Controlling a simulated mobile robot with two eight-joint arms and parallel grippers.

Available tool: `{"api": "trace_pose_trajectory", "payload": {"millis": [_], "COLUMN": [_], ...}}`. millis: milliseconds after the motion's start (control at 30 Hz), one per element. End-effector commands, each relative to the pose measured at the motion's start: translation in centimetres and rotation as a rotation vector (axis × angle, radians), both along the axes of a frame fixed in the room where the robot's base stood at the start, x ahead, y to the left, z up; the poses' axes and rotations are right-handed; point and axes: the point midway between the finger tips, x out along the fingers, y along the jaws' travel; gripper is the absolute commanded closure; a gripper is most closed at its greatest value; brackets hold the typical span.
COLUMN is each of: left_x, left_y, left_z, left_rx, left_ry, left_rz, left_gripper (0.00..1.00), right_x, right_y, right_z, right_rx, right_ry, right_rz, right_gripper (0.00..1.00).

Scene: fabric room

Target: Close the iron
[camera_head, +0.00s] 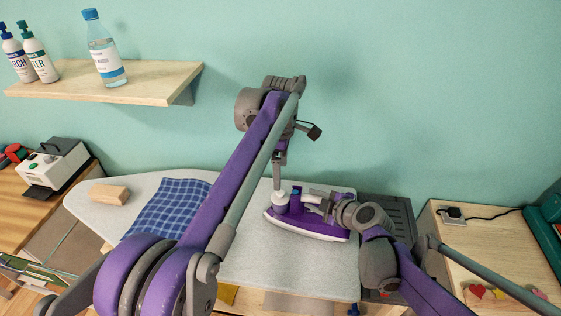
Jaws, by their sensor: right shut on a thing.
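The iron (304,224) is purple with a white base. My left gripper (279,184) reaches down from above to the left end of the iron, by a small white part there. Its fingers are too small to tell their opening or whether they touch. The iron's lid cannot be made out.
A blue checked cloth (170,203) and a wooden block (109,194) lie on the board's left. A shelf (150,82) with bottles hangs at upper left. A wooden cabinet (470,252) stands at right. My left arm crosses the middle of the view.

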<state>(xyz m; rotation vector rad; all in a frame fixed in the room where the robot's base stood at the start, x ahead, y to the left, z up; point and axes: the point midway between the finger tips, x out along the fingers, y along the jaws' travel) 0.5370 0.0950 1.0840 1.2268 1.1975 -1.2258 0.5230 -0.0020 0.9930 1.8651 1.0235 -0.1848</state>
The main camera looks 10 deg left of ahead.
Motion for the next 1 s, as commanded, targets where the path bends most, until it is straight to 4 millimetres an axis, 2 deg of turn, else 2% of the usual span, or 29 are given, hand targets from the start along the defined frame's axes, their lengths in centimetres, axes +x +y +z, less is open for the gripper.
{"api": "trace_pose_trajectory", "payload": {"millis": [100, 200, 567, 600, 700, 767, 1000], "left_x": [0.0, 0.0, 0.0, 0.0, 0.0, 0.0, 0.0], "left_y": [0.0, 0.0, 0.0, 0.0, 0.0, 0.0, 0.0], "left_z": [1.7, 2.5, 3.0, 3.0, 3.0, 3.0, 3.0], "left_rx": [0.0, 0.0, 0.0, 0.0, 0.0, 0.0, 0.0], "left_ry": [0.0, 0.0, 0.0, 0.0, 0.0, 0.0, 0.0], "left_rz": [0.0, 0.0, 0.0, 0.0, 0.0, 0.0, 0.0], "left_gripper": [0.0, 0.0, 0.0, 0.0, 0.0, 0.0, 0.0], "right_x": [-0.2, -0.2, -0.1, -0.1, -0.1, -0.1, 0.0], "right_y": [0.1, 0.1, 0.1, 0.1, 0.0, 0.0, 0.0], "right_z": [-0.1, -0.1, -0.1, -0.1, -0.1, -0.1, 0.0], "right_rx": [0.002, 0.002, 0.002, 0.001, 0.0, 0.001, 0.0], "right_ry": [0.004, 0.004, 0.004, 0.004, 0.003, 0.002, 0.001], "right_rz": [0.002, 0.002, 0.002, 0.002, 0.002, 0.001, 0.001], "right_gripper": [1.0, 1.0, 1.0, 0.55, 0.37, 0.27, 0.27]}}
